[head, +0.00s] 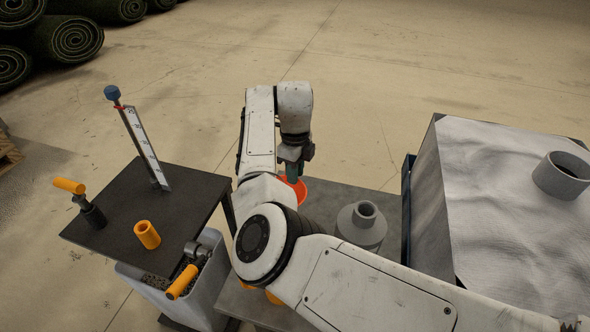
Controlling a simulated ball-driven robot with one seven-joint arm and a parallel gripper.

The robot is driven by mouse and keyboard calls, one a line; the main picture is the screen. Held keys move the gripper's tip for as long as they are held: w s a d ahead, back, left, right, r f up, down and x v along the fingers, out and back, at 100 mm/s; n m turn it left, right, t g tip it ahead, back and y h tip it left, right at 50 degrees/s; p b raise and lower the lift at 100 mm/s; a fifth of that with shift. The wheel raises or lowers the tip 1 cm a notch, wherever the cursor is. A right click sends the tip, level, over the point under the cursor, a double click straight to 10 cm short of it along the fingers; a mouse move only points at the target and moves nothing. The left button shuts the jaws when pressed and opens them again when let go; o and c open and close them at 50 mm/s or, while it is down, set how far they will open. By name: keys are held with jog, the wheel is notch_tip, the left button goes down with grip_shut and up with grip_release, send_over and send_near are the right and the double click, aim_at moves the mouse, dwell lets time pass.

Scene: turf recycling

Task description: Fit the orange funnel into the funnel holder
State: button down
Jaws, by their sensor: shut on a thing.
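The orange funnel (302,188) shows as a bright orange rim at my fingertips, over the grey table; the arm and gripper hide much of it. My gripper (292,174) points down and is shut on the funnel. Whether the funnel touches the table below cannot be told. No part is clearly marked as the funnel holder. A grey stepped cylinder with an open top (363,222) stands on the grey table to the right of the gripper. A grey open ring (562,176) sits on the pale covered box at the far right.
The dark table (130,205) at left holds an orange cylinder (147,235), an orange-handled tool (85,204) and an upright scale (145,148). A grey bin (215,290) with tools stands below. The pale covered box (500,220) borders the right. Turf rolls (68,38) lie back left.

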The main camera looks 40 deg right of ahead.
jog(key=shift+f+b, duration=0.8)
jog(key=shift+f, duration=0.65)
jog(key=c, duration=0.9)
grip_release()
notch_tip(320, 180, up, 11)
jog(key=shift+f, duration=0.1)
